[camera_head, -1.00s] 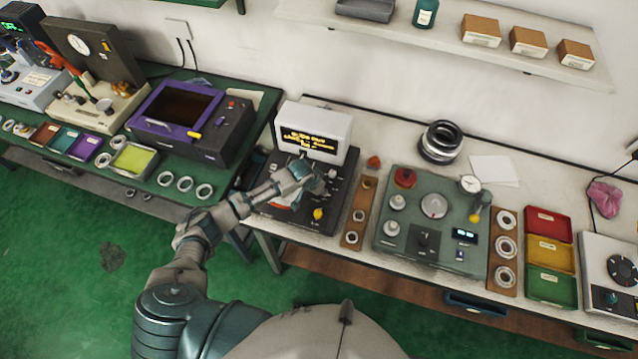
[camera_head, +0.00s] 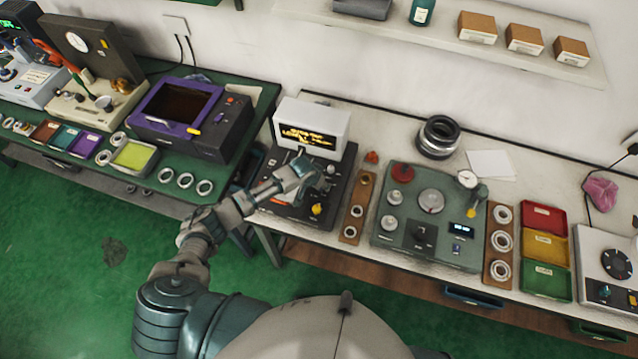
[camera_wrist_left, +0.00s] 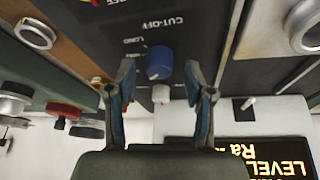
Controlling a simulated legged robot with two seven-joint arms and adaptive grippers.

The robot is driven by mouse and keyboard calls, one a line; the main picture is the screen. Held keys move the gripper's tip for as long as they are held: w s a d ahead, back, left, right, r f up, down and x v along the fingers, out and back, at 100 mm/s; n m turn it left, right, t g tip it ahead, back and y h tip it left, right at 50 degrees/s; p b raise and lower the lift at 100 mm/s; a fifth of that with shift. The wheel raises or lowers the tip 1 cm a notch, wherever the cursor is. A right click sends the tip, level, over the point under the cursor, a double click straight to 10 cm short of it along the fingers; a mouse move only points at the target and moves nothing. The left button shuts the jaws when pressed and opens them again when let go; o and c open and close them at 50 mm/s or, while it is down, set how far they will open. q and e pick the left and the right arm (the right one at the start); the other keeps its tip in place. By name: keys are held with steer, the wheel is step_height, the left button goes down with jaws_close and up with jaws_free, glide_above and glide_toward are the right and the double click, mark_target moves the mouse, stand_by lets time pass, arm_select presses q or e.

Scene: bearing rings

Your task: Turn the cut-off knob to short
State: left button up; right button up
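The cut-off knob (camera_wrist_left: 159,63) is a blue knob on a dark panel in the left wrist view, beside the printed "CUT-OFF" label. A "LONG" marking shows next to it. My left gripper (camera_wrist_left: 160,84) has its two fingers spread, one on each side of the knob, with gaps visible between them and it. In the head view my left gripper (camera_head: 308,176) is over the dark instrument (camera_head: 335,197) and hides the knob. My right gripper is not in view.
A pale knob (camera_wrist_left: 160,94) sits close to the blue one. A white display box (camera_head: 312,127) with yellow text stands behind the panel. A yellow knob (camera_head: 317,209) is at the panel's front. A wooden ring strip (camera_head: 352,214) and green tester (camera_head: 398,238) lie to the right.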

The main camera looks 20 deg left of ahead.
arm_select(q)
steer(key=shift+s, duration=0.1)
steer(key=shift+s+r, duration=0.1)
steer(key=shift+r, duration=0.1)
steer(key=v, duration=1.1)
steer(key=shift+r, duration=0.2)
